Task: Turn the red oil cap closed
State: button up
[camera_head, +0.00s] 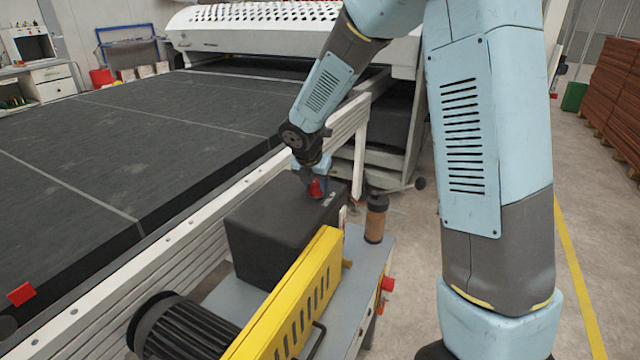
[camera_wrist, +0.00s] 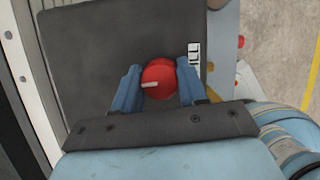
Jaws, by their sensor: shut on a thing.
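The red oil cap (camera_head: 316,188) sits on top of the black gearbox housing (camera_head: 262,232). In the wrist view the cap (camera_wrist: 160,76) is round, with a pale mark on its left side. My gripper (camera_wrist: 159,84) is shut on the cap, with one blue finger on its left and one on its right. In the head view my gripper (camera_head: 316,180) reaches down onto the cap from above and partly hides it. The threads under the cap are hidden.
A yellow guard (camera_head: 298,296) and a ribbed black motor (camera_head: 180,328) stand in front of the housing. A brown bottle (camera_head: 376,220) stands to its right. A red button (camera_head: 387,284) is on the grey stand's side. A white conveyor rail (camera_head: 190,232) runs close on the left.

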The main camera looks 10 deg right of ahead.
jog(key=shift+d, duration=0.55)
jog(key=shift+a, duration=0.25)
jog(key=shift+c, duration=0.3)
jog(key=shift+a, duration=0.15)
